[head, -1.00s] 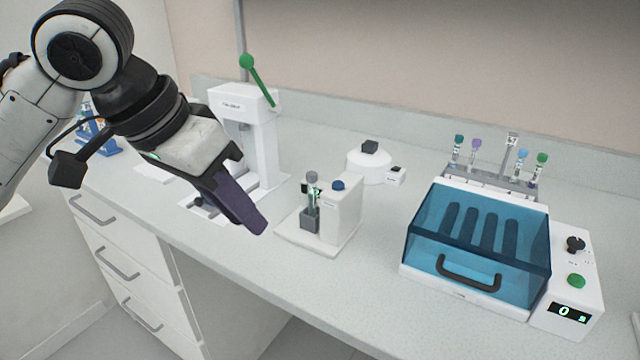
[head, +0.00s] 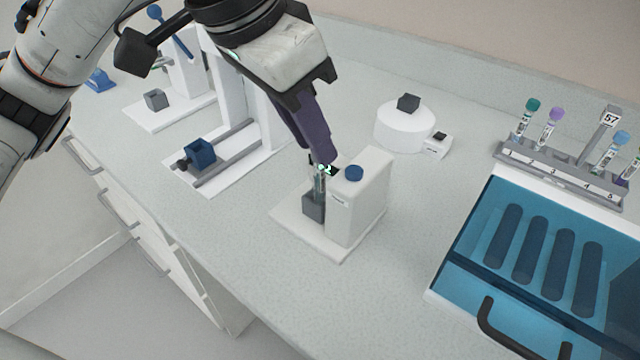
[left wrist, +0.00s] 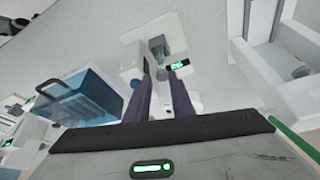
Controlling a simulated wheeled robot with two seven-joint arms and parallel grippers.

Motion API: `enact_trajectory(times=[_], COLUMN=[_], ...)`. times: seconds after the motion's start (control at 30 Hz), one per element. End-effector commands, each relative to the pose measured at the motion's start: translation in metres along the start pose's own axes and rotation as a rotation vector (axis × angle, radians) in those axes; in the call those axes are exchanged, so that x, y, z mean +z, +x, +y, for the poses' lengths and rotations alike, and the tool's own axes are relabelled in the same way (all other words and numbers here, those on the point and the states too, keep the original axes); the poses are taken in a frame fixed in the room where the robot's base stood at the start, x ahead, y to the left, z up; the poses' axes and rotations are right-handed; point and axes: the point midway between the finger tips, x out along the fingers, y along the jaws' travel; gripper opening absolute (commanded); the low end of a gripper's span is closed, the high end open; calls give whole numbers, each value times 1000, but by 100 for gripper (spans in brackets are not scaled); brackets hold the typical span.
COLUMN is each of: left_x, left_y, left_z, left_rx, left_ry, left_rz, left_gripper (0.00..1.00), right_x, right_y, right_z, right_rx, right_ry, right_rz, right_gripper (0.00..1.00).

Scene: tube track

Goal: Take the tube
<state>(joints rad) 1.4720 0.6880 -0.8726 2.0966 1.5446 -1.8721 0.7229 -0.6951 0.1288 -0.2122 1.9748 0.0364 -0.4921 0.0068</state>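A tube (head: 319,184) stands upright in the grey holder of a small white station (head: 361,205) with a blue button on top. My left gripper (head: 321,164) points down at it, with its dark purple fingers at the tube's top; its cap is hidden behind them. In the left wrist view, the two fingertips (left wrist: 160,72) are apart, with the station's grey holder (left wrist: 158,47) just beyond the gap. I cannot make out the tube between them there. My right gripper is not in view.
A blue-lidded machine (head: 530,250) stands at the right, with a rack (head: 560,172) of capped tubes behind it. A round white device (head: 400,130) stands behind the station. A white press-like device (head: 215,165) with a blue block is to the left. The counter in front is clear.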

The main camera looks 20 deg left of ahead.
Motion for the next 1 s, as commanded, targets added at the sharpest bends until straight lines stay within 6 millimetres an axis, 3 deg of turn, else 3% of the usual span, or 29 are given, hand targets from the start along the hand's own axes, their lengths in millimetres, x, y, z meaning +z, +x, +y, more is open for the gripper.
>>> enact_trajectory(times=[0.4,0.6,0.73,1.0], left_x=[5,4,4,4], left_y=[50,50,50,50], left_z=[-3,-3,-3,-3], left_rx=[1,0,0,0], left_ry=[0,1,0,0], left_rz=[-2,0,-1,-1], left_gripper=[21,21,2,0], right_x=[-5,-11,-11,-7], right_y=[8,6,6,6], right_z=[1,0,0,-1], right_rx=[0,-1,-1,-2], right_ry=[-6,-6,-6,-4], right_rz=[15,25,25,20], right_gripper=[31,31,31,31])
